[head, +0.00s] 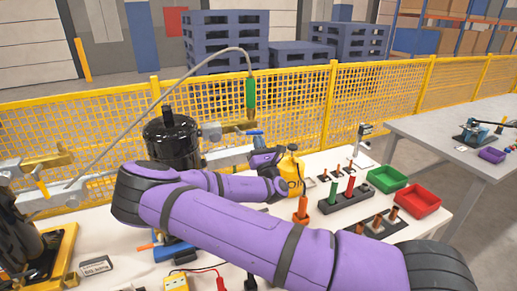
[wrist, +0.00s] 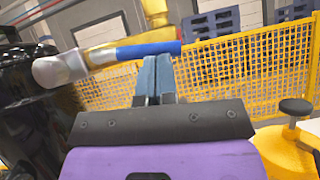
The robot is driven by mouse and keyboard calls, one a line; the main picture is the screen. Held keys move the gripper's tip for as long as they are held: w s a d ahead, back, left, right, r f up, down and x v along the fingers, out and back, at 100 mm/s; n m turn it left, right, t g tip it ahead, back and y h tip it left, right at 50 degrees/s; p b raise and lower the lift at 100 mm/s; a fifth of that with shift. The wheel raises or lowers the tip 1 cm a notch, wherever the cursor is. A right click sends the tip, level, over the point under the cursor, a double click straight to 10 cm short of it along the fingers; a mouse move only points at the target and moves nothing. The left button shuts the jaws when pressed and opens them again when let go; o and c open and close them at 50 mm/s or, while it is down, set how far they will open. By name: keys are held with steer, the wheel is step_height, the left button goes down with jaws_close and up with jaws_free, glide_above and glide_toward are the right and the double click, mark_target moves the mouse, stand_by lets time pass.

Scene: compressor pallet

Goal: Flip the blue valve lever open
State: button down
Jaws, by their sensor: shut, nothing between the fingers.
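The blue valve lever (wrist: 147,50) runs nearly level across the wrist view, from a pale metal valve part (wrist: 62,68) on the left to its free end on the right. It also shows small in the head view (head: 254,132), by the pipework right of the black compressor (head: 172,138). My gripper (wrist: 158,62) is shut and empty, its fingertips together at the lower edge of the lever, near its free end. I cannot tell whether they touch. In the head view my purple arm hides much of the bench, and the fingertips are hard to make out.
A yellow mesh fence (head: 375,95) stands behind the bench. A yellow canister (head: 291,172) is close to my wrist. Green (head: 388,179) and red (head: 419,200) bins and a block with coloured pegs stand to the right. A grey hose loops above with a green handle (head: 250,92).

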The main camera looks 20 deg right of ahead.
steer(key=shift+d+r+y, duration=0.15)
steer(key=shift+r+y, duration=0.15)
steer(key=shift+r, duration=0.05)
steer(key=shift+d+r, duration=0.1)
stand_by(0.5)
